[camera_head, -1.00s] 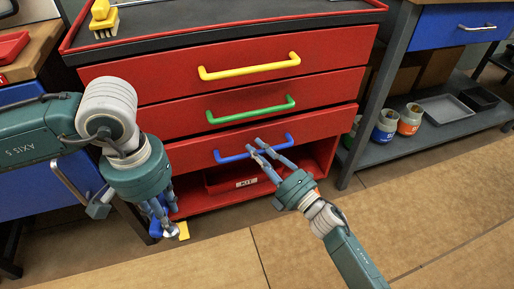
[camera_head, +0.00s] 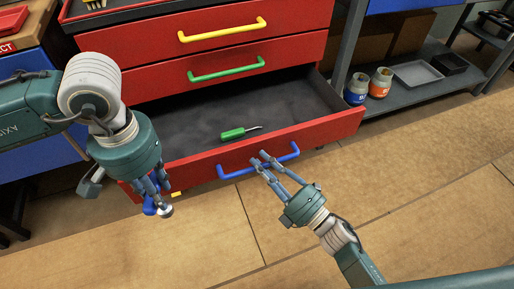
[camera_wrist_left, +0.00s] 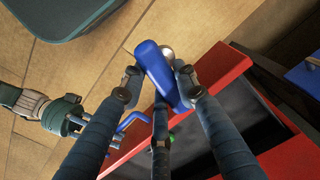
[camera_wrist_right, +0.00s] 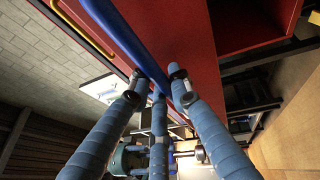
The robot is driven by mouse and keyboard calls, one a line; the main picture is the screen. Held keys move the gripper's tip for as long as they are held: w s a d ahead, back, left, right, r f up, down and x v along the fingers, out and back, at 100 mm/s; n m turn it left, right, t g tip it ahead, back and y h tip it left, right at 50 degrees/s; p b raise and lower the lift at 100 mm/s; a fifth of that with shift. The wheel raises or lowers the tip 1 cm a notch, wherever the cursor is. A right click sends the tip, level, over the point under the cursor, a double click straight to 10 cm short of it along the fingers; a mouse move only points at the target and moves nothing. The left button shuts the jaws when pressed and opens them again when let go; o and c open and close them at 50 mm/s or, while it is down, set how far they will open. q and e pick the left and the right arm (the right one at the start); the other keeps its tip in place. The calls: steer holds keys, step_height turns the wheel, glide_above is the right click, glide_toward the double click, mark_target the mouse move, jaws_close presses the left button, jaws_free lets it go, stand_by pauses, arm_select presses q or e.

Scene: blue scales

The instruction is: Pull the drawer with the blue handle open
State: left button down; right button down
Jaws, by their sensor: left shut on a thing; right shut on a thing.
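The bottom drawer (camera_head: 347,124) of the red cabinet stands open, pulled well out. Its blue handle (camera_head: 230,173) is on the red front and also shows large in the right wrist view (camera_wrist_right: 122,35). My right gripper (camera_head: 262,160) is shut on the blue handle near its middle. A green-handled tool (camera_head: 233,134) lies inside the drawer on the dark liner. My left gripper (camera_head: 155,203) is shut on a blue-handled object (camera_wrist_left: 163,75) with a round metal end, held beside the drawer's left front corner.
The drawers with the yellow handle (camera_head: 222,31) and the green handle (camera_head: 226,70) above are closed. A shelf at right holds a blue-labelled jar (camera_head: 356,90), an orange-labelled jar (camera_head: 380,82) and a grey tray (camera_head: 417,74). The floor in front is clear.

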steer(key=shift+s+d+f, duration=0.1)
steer(key=shift+s+d, duration=0.15)
steer(key=shift+s, duration=0.3)
steer(key=shift+s+d, duration=0.25)
steer(key=shift+s, duration=0.3)
steer(key=c, duration=1.6)
jaws_free()
steer(key=shift+o, duration=0.2)
steer(key=v, duration=1.2)
